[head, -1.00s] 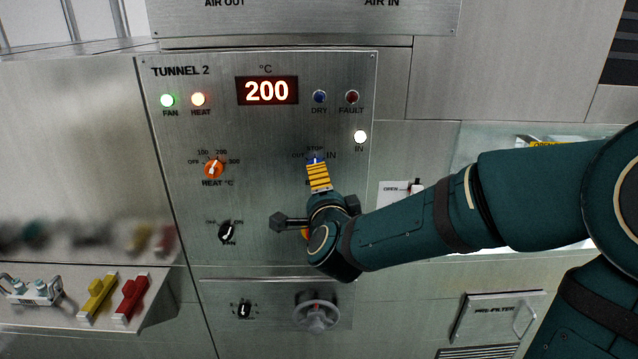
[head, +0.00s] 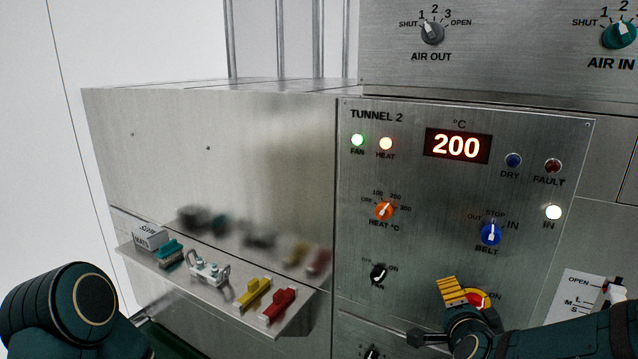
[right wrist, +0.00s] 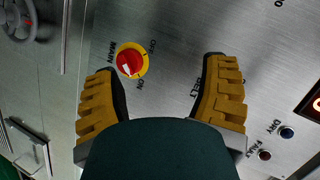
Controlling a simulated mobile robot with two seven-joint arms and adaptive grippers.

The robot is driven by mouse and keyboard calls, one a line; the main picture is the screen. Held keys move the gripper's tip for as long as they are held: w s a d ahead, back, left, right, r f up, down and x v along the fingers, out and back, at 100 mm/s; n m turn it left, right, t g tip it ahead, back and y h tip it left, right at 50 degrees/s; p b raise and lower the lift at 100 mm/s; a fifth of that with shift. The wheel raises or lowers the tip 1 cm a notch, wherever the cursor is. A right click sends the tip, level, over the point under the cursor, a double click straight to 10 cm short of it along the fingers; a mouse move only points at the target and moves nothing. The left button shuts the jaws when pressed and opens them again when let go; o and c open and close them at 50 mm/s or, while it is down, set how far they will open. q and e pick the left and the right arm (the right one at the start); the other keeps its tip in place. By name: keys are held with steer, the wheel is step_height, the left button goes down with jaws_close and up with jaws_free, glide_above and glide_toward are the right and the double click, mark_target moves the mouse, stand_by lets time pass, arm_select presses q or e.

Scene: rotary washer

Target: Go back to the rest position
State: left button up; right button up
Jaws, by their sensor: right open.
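My right gripper (head: 455,290) is at the lower right of the head view, in front of the Tunnel 2 panel (head: 420,260), below the blue belt knob (head: 490,235). Its yellow fingers are apart and empty in the right wrist view (right wrist: 162,70). Between them and the panel shows the red and yellow main switch (right wrist: 131,60), which is partly hidden behind the gripper in the head view (head: 482,297). The belt knob is untouched, its white mark pointing up. My left arm shows only as a link at the lower left; the left gripper is out of view.
The display (head: 457,146) reads 200. The fan, heat and IN lamps (head: 553,212) are lit. The orange heat knob (head: 384,210) and black fan knob (head: 378,275) are on the panel. A shelf (head: 210,294) with yellow and red pieces juts out at the left.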

steer(key=s+a+f+n+g+y, duration=0.35)
steer(key=a+f, duration=0.25)
steer(key=f, duration=0.5)
steer(key=s+a+f+n+g+y, duration=0.25)
steer(key=a+f+n, duration=0.25)
steer(key=f, duration=0.5)
steer(key=s+a+f+n+g+y, duration=0.1)
steer(key=s+a+f+n+g, duration=0.4)
steer(key=s+f, duration=0.6)
steer(key=shift+a+f+n+g, duration=0.3)
steer(key=shift+a+f+n, duration=0.2)
steer(key=shift+a, duration=0.2)
steer(key=shift+y, duration=0.3)
